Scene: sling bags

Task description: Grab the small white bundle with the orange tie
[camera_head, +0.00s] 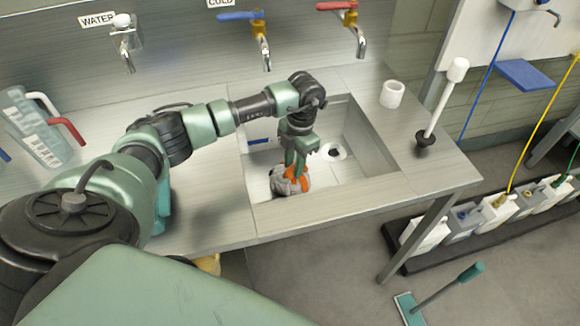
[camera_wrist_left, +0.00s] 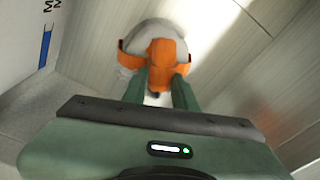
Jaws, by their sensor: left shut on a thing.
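The small white bundle with the orange tie (camera_head: 280,183) is in the sink (camera_head: 368,150), low at its front left corner. It looks greyish white with an orange band. My left gripper (camera_head: 297,170) reaches down into the sink from above and is shut on the bundle at its orange tie. In the left wrist view the bundle (camera_wrist_left: 160,35) sits at the tips of my left gripper's green fingers (camera_wrist_left: 160,80), with the orange part between them. I cannot tell whether the bundle touches the sink floor. My right gripper is not in view.
The sink walls stand close around the gripper. Taps (camera_head: 264,50) hang over the back of the counter. A white cup (camera_head: 392,93) and a plunger (camera_head: 435,115) stand on the right. Clear jugs (camera_head: 35,130) stand at the far left. The front counter strip is clear.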

